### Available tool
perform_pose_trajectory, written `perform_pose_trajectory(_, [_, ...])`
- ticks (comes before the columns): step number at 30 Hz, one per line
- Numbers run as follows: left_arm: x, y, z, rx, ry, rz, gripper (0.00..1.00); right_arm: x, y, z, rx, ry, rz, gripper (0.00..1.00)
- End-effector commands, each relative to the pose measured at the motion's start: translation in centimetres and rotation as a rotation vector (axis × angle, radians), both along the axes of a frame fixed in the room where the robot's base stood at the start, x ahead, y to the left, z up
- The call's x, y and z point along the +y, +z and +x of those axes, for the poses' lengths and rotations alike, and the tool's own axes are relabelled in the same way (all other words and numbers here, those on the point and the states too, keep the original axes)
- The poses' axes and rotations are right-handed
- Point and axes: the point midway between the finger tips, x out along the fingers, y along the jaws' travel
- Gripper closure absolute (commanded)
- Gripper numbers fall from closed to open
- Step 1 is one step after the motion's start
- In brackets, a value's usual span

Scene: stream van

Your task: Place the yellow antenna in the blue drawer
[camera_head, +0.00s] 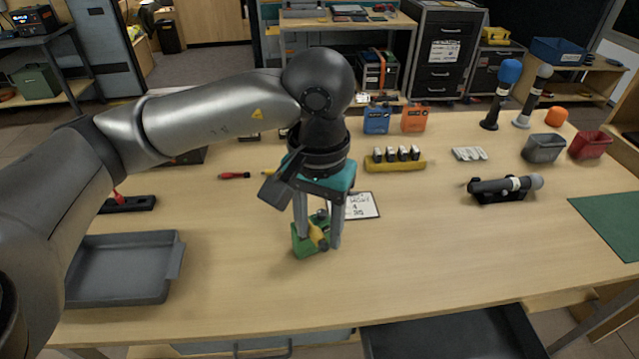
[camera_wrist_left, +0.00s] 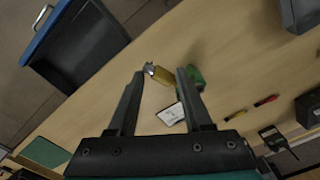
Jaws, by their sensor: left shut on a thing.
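The yellow antenna (camera_head: 318,236) is between the fingertips of my left gripper (camera_head: 317,242), low over the table's front middle. In the left wrist view the antenna (camera_wrist_left: 160,75) is a short yellow body with a silvery end, between the tips of the gripper (camera_wrist_left: 162,75), which is shut on it. A green block (camera_head: 304,246) is right beside it; I cannot tell whether they touch. A pulled-out drawer (camera_head: 450,335) with a dark inside is below the table's front edge, right of the gripper. Its blue front edge (camera_wrist_left: 50,32) shows in the left wrist view. My right gripper is not in view.
A grey tray (camera_head: 122,268) is at the left. A white card (camera_head: 362,206) lies just behind the gripper. A flashlight (camera_head: 505,187) on a stand and a green mat (camera_head: 612,222) are at the right. The table's front right middle is clear.

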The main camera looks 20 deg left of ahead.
Motion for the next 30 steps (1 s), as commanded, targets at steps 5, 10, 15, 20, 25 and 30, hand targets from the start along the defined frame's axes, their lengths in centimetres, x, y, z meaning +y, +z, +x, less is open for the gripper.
perform_pose_trajectory(5, [0.3, 0.0, 0.3, 0.0, 0.132, -0.001, 1.0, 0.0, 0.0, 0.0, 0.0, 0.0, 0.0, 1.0])
perform_pose_trajectory(10, [0.9, -0.1, 1.0, -0.001, 0.411, -0.003, 1.0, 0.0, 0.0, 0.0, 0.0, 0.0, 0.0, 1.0])
perform_pose_trajectory(15, [1.7, -0.2, 1.7, -0.002, 0.725, -0.005, 1.0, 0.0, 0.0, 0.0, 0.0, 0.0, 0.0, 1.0])
perform_pose_trajectory(20, [2.4, -0.2, 2.3, -0.001, 1.019, -0.005, 1.0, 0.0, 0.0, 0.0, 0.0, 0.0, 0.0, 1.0])
perform_pose_trajectory(25, [3.2, -0.3, 2.9, 0.001, 1.332, -0.006, 1.0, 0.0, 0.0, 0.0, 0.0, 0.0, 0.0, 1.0])
perform_pose_trajectory(30, [4.0, -0.4, 3.5, 0.0, 1.643, -0.006, 1.0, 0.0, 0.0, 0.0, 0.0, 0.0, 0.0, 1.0])
